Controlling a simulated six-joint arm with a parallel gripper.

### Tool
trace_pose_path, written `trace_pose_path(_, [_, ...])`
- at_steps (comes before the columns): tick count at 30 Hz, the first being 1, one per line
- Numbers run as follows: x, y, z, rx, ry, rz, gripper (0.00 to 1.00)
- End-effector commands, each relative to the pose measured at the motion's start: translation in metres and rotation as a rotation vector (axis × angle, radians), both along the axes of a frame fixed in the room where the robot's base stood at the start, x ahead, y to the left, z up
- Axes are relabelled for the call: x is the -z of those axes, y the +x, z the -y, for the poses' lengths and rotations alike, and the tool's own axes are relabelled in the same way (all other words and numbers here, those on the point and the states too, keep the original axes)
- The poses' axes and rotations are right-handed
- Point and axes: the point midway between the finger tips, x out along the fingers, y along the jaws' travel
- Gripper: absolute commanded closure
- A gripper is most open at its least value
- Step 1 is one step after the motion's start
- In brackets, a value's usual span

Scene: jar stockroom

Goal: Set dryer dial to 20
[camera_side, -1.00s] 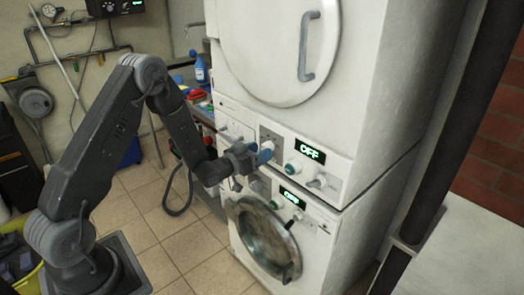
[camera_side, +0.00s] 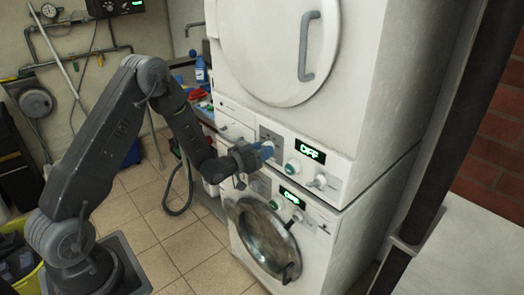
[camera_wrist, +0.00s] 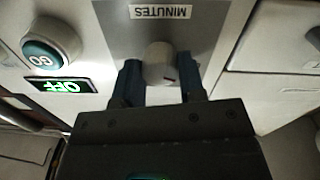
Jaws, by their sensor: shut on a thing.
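The dryer (camera_side: 345,145) is the upper white machine of a stack, and its display (camera_side: 310,150) reads OFF. In the wrist view the grey round dial (camera_wrist: 160,66) sits on a metal plate under a label reading MINUTES (camera_wrist: 160,12), which appears upside down. In the side view my gripper (camera_side: 268,150) is at the dryer's panel and hides the dial.
A teal GO button (camera_wrist: 50,42) is left of the dial in the wrist view, above the OFF display (camera_wrist: 62,85). Below the dryer is a washer with a round door (camera_side: 265,232). A drawer front (camera_side: 235,125) is left of the dial. Tiled floor lies open in front.

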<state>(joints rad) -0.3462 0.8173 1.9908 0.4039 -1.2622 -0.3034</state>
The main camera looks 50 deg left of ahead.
Motion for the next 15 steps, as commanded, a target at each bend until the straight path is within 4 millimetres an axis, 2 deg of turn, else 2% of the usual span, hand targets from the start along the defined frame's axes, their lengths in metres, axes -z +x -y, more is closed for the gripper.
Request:
trace_pose_path(8, [-0.0002,-0.0002,0.0001,0.0,0.035,0.0,0.87])
trace_pose_path(15, [-0.0003,-0.0002,-0.0001,0.001,0.169,0.0,0.87])
